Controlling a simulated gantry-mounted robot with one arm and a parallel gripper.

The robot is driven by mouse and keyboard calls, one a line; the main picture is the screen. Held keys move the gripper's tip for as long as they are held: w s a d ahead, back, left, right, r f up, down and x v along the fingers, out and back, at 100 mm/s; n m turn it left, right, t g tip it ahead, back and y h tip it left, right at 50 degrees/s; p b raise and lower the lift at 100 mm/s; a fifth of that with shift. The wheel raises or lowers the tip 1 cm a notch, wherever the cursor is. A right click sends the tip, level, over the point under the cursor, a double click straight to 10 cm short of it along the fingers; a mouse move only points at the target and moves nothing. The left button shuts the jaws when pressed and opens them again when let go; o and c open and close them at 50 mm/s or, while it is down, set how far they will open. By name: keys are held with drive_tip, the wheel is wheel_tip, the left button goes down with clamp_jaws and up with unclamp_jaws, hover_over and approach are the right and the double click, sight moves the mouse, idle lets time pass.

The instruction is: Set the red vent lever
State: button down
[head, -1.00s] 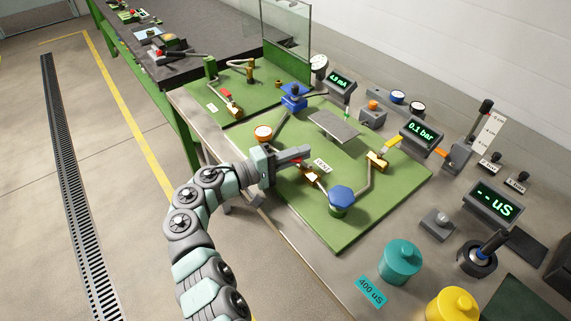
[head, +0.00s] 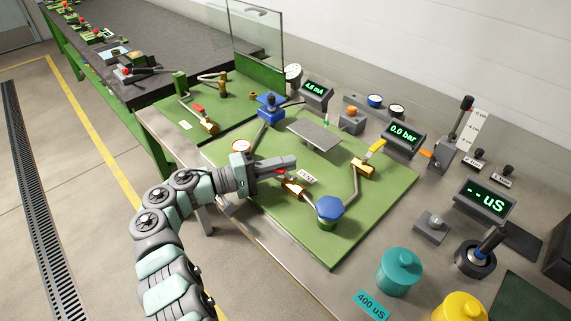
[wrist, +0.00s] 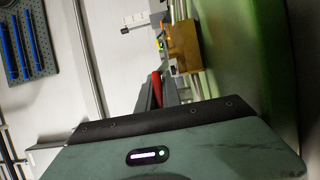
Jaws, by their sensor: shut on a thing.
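The red vent lever (head: 281,171) sits on a brass valve (head: 292,187) near the front edge of the green board (head: 310,240). My gripper (head: 291,163) reaches in from the left and is shut on this lever. The fingers hide most of the lever in the head view. In the wrist view the red lever (wrist: 156,88) shows between the dark fingers (wrist: 159,95), beside the brass valve body (wrist: 183,47). The pressure display (head: 403,134) reads 0.0 bar.
A blue-topped knob (head: 329,208) stands just right of the valve. A yellow lever (head: 375,148) and a raised grey plate (head: 314,134) are farther back. Another red lever (head: 197,109) is on the left board. Teal (head: 398,270) and yellow (head: 459,308) containers stand at front right.

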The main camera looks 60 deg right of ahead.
drive_tip(key=c, duration=1.5)
unclamp_jaws()
drive_tip(key=shift+r, duration=0.1)
